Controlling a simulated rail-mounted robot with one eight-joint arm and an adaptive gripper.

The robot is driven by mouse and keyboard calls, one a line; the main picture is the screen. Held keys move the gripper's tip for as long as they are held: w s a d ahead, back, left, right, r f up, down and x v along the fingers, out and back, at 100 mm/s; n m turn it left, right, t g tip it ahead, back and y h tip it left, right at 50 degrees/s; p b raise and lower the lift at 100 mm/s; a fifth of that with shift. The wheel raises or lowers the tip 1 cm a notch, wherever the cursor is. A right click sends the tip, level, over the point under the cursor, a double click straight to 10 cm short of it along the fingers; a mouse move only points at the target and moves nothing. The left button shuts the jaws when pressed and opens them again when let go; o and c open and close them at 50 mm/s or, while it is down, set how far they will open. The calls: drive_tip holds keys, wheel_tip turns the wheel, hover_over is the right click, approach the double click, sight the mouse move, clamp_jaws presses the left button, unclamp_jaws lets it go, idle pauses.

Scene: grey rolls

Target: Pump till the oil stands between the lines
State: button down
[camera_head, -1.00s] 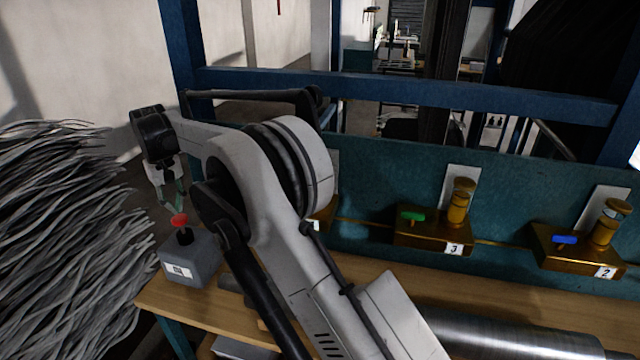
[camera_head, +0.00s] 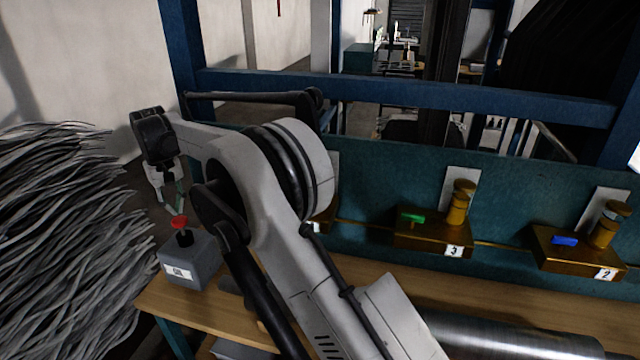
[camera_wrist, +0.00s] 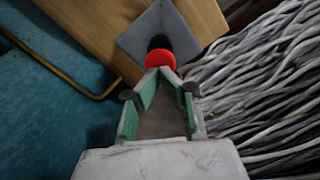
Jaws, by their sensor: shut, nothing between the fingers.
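The grey pump box (camera_head: 190,263) stands at the left end of the bench, with a label on its front. A red knob (camera_head: 179,223) sits on its short black stem; it also shows in the wrist view (camera_wrist: 160,60). My gripper (camera_head: 177,210) is shut and empty, its tips right at the red knob; contact cannot be told for sure. In the wrist view my fingertips (camera_wrist: 164,74) meet beside the knob. Brass units with upright gauges stand along the teal panel: number 3 (camera_head: 432,236) with a green lever and number 2 (camera_head: 575,255) with a blue one. Oil level and lines cannot be made out.
A heap of grey strands (camera_head: 70,240) lies left of the bench (camera_head: 210,315). My arm hides most of another brass unit (camera_head: 325,218). A metal roll (camera_head: 510,340) lies at the front right. A blue rail (camera_head: 400,92) crosses behind the panel.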

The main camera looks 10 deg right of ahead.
sight(179, 219)
drive_tip(key=shift+f, duration=0.15)
drive_tip(key=shift+f+b, duration=1.65)
drive_tip(key=shift+f, duration=1.1)
drive_tip(key=shift+r, duration=0.15)
drive_tip(key=shift+r+p, duration=2)
drive_tip(key=shift+r, duration=2.3)
